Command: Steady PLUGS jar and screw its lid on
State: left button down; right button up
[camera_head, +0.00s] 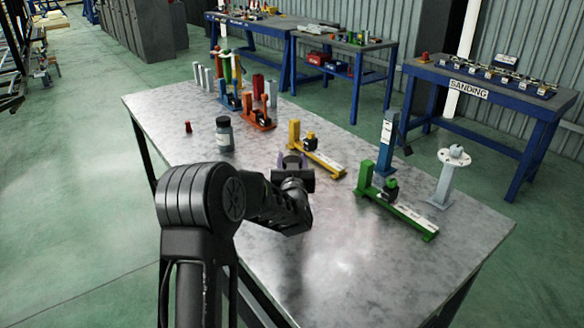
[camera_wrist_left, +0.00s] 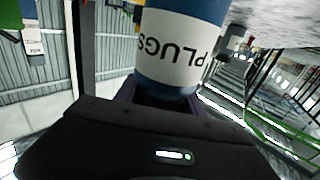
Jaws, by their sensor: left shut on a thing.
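The PLUGS jar (camera_wrist_left: 178,48) is blue with a white label and fills the top middle of the left wrist view, its lettering upside down there. My left gripper (camera_wrist_left: 165,97) is shut on it, with a dark finger showing on either side. In the head view my left gripper (camera_head: 292,163) is over the middle of the table, and the jar is mostly hidden between its purplish fingers. I cannot make out a separate lid for this jar. My right gripper is in neither view.
On the metal table (camera_head: 380,270) a dark-capped jar (camera_head: 224,135) stands left of my gripper. A yellow fixture (camera_head: 318,158) is close to its right, with a green fixture (camera_head: 400,213) beyond. A small red piece (camera_head: 188,127) lies farther left. The near right tabletop is clear.

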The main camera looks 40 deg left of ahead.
pick_arm(q)
notch_tip(320, 180, down, 2)
jog(key=shift+f, duration=0.2)
jog(key=shift+f, duration=0.15)
jog(key=c, duration=0.7)
grip_release()
jog(key=shift+r, duration=0.2)
jog(key=shift+s+d+f, duration=0.1)
jog(key=shift+s+d, duration=0.2)
jog(key=shift+s, duration=0.05)
jog(key=b+v, duration=0.2)
jog(key=v, duration=0.9)
